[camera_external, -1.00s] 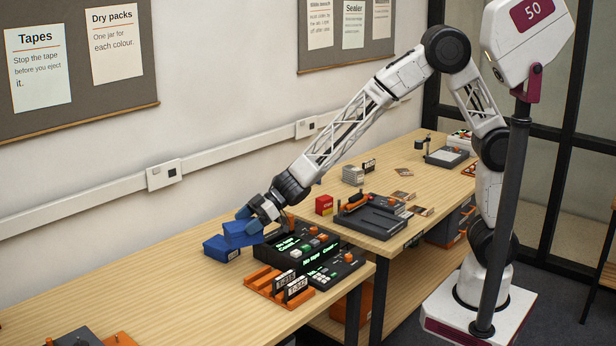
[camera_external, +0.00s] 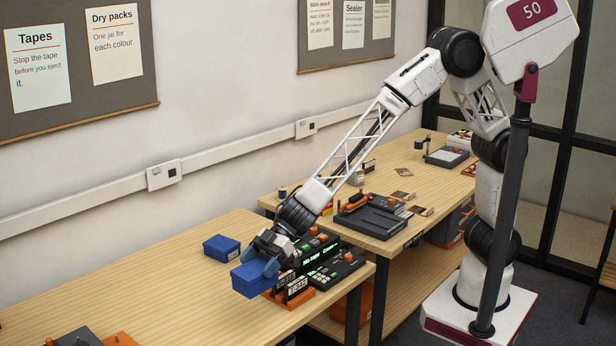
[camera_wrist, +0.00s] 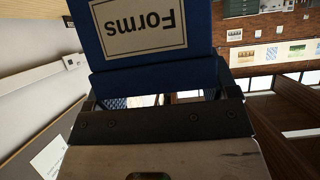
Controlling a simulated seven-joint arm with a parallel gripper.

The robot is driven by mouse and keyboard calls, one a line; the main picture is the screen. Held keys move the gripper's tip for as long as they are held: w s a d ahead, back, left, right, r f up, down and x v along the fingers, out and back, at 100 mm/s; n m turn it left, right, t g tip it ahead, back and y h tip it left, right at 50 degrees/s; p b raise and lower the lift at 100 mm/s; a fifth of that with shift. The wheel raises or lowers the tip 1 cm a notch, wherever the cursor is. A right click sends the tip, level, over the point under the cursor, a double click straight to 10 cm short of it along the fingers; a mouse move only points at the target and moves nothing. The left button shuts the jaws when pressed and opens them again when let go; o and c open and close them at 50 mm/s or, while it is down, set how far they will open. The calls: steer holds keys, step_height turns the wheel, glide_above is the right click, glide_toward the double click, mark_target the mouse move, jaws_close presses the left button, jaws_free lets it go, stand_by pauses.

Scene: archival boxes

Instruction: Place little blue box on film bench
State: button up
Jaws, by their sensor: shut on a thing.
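My gripper (camera_external: 257,266) is shut on a blue box (camera_external: 250,284) and holds it near the front edge of the near bench (camera_external: 170,290). The box also fills the top of the wrist view (camera_wrist: 150,72), where its label reads "Forms", upside down. A second blue box (camera_external: 221,249) stands on the near bench, left of and behind my gripper. A farther bench (camera_external: 410,172) stands to the right with a dark grey device (camera_external: 372,222) on it. I cannot tell from the view which bench is the film bench.
Just right of the held box are an orange rack with labelled tapes (camera_external: 294,290) and a dark console with green displays (camera_external: 320,250), partly hidden by my arm. Dark and orange items (camera_external: 80,338) lie at the bottom left. The near bench's left middle is clear.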

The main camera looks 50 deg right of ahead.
steer(key=shift+s+a, duration=0.35)
steer(key=shift+s, duration=0.3)
step_height(320, 180, down, 10)
steer(key=shift+w+r, duration=0.15)
steer(key=shift+w, duration=0.05)
glide_above(208, 339)
steer(key=shift+f, duration=0.7)
steer(key=shift+f, duration=1.8)
steer(key=shift+f, duration=0.15)
steer(key=o, duration=0.9)
